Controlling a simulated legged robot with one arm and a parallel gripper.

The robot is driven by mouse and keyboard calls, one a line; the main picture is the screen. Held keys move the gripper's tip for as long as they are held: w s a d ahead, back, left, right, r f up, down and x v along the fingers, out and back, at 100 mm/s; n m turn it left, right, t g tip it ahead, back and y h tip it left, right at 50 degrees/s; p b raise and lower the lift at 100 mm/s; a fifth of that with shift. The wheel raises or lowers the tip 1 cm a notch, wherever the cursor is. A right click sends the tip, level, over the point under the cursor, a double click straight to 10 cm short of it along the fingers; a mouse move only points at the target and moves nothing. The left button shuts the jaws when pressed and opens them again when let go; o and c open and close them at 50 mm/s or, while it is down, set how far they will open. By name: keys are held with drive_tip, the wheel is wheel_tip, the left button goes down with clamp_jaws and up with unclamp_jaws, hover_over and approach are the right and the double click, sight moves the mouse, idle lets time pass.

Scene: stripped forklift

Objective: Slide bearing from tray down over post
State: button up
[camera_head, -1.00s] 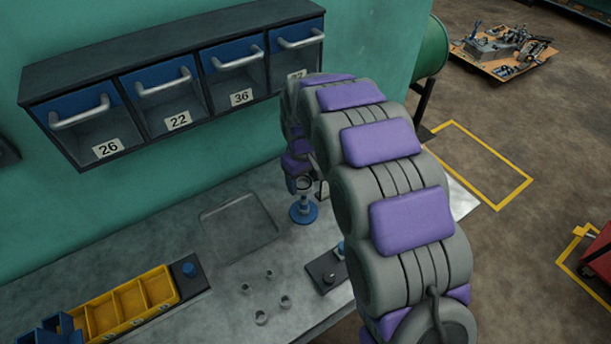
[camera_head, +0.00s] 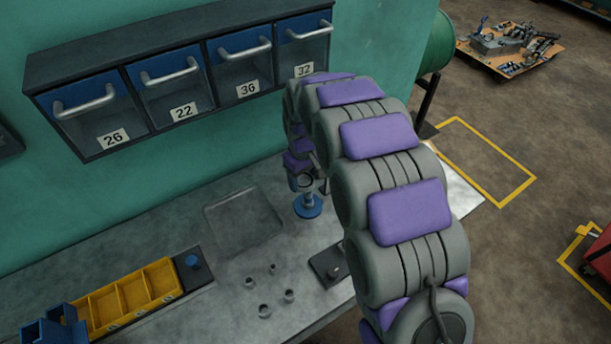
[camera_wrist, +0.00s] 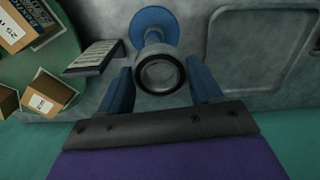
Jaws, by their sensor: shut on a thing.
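My gripper (camera_wrist: 160,88) is shut on the bearing (camera_wrist: 160,87), a dark ring with a lighter inner face held between two blue fingers. The post (camera_head: 308,203) stands on a round blue base on the bench. In the wrist view the post's blue base (camera_wrist: 154,20) shows just beyond the ring, and the shaft runs up to the ring's far edge. I cannot tell whether the post's tip is inside the ring. The shallow grey tray (camera_head: 243,221) lies left of the post and looks empty; part of it shows in the wrist view (camera_wrist: 214,55).
Several small rings (camera_head: 264,310) stand loose on the bench (camera_head: 215,325). A dark block (camera_head: 328,264) lies right of them, and a yellow divided bin (camera_head: 125,298) at left. Numbered drawers (camera_head: 185,85) hang on the wall behind.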

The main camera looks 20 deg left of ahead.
drive_tip(key=shift+d+r, duration=0.1)
drive_tip(key=shift+d, duration=0.45)
drive_tip(key=shift+a+f, duration=0.35)
drive_tip(key=shift+f, duration=0.15)
drive_tip(key=shift+d+f, duration=0.1)
drive_tip(key=shift+f, duration=0.4)
drive_tip(key=shift+c, duration=0.3)
drive_tip(key=o, duration=0.9)
drive_tip(key=shift+o, duration=0.2)
wheel_tip(320, 180, up, 17)
drive_tip(key=p, duration=0.2)
drive_tip(key=shift+w+r, duration=0.1)
